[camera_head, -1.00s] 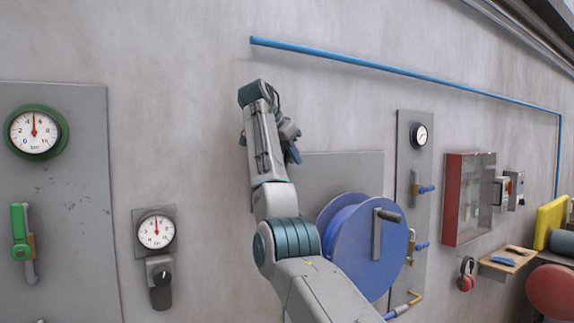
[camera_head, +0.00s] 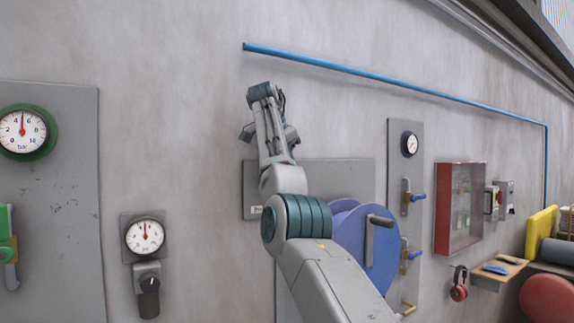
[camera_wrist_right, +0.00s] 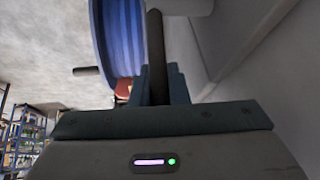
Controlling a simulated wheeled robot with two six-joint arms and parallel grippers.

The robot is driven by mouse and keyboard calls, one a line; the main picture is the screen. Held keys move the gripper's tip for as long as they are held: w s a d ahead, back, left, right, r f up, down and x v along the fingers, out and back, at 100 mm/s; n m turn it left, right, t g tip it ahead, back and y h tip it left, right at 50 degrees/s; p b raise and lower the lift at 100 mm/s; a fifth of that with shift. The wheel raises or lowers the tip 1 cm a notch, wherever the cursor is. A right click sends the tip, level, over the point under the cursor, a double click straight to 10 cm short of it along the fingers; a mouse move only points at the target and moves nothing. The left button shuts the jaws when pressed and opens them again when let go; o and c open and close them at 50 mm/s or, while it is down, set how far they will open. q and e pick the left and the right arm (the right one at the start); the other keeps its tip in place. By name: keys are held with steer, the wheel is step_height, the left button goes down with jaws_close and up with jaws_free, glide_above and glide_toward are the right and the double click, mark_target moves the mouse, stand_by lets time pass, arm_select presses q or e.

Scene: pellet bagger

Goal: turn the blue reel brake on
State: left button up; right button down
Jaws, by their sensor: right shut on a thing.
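The blue reel (camera_head: 382,258) is mounted on a grey wall panel (camera_head: 340,178), with a crank handle on its face. My right arm stands in front of the panel's left part. In the right wrist view, my right gripper (camera_wrist_right: 155,88) is shut on a dark rod-shaped lever (camera_wrist_right: 156,45), which runs up to a light grey hub (camera_wrist_right: 187,5). The blue reel (camera_wrist_right: 118,35) is beside the lever there. In the head view my forearm hides the lever and most of the gripper. My left gripper is not in view.
Right of the reel are a narrow valve panel (camera_head: 405,135), a red cabinet (camera_head: 459,210) and a small shelf (camera_head: 497,269).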

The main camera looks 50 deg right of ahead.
steer(key=c, duration=1.4)
jaws_free()
steer(key=p+v, duration=0.3)
steer(key=v, duration=0.7)
steer(key=shift+r, duration=0.25)
steer(key=shift+a, duration=0.1)
